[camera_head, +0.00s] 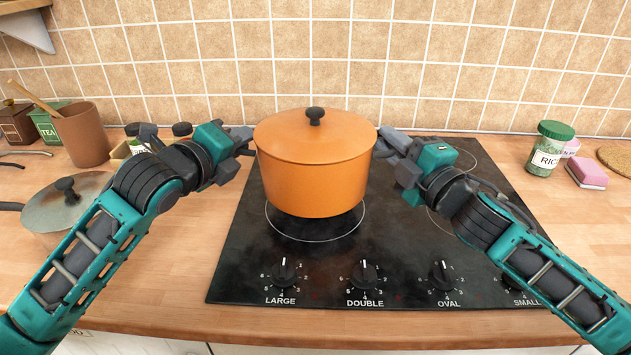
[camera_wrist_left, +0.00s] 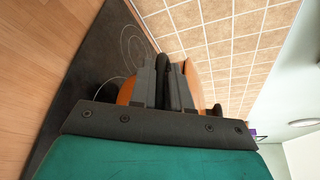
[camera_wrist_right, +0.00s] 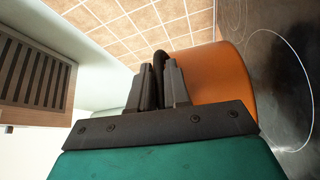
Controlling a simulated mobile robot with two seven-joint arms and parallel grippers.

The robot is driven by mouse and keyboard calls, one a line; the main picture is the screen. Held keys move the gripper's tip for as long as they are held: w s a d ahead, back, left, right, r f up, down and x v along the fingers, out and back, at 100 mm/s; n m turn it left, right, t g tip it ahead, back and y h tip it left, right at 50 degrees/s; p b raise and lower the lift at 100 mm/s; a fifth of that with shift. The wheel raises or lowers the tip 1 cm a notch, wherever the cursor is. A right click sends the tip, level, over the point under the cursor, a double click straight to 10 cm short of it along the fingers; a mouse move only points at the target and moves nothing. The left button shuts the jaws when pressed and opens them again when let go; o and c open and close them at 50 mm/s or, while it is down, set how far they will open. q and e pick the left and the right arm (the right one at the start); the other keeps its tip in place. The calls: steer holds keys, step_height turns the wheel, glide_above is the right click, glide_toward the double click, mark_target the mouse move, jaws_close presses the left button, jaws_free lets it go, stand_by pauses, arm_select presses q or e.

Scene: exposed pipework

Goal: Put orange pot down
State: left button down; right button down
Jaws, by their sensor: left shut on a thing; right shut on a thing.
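The orange pot (camera_head: 313,170), with its lid on and a black knob on top, is upright at the left part of the black hob (camera_head: 420,240). A white ring on the hob shows around its base; I cannot tell whether the base touches the glass. My left gripper (camera_head: 246,140) is shut on the pot's left handle. My right gripper (camera_head: 381,142) is shut on the right handle. In the left wrist view the fingers (camera_wrist_left: 168,85) close on a dark handle. In the right wrist view the fingers (camera_wrist_right: 166,82) do too, beside the pot's orange wall (camera_wrist_right: 222,80).
A grey lidded pan (camera_head: 65,212) stands on the wooden counter at left, under my left arm. A brown utensil pot (camera_head: 82,135) and tins stand behind it. A rice jar (camera_head: 548,150) and pink sponge (camera_head: 586,173) are at right. Control knobs (camera_head: 364,273) line the hob's front.

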arm_select(q)
steer(key=shift+r, duration=0.3)
arm_select(e)
steer(key=shift+r, duration=0.3)
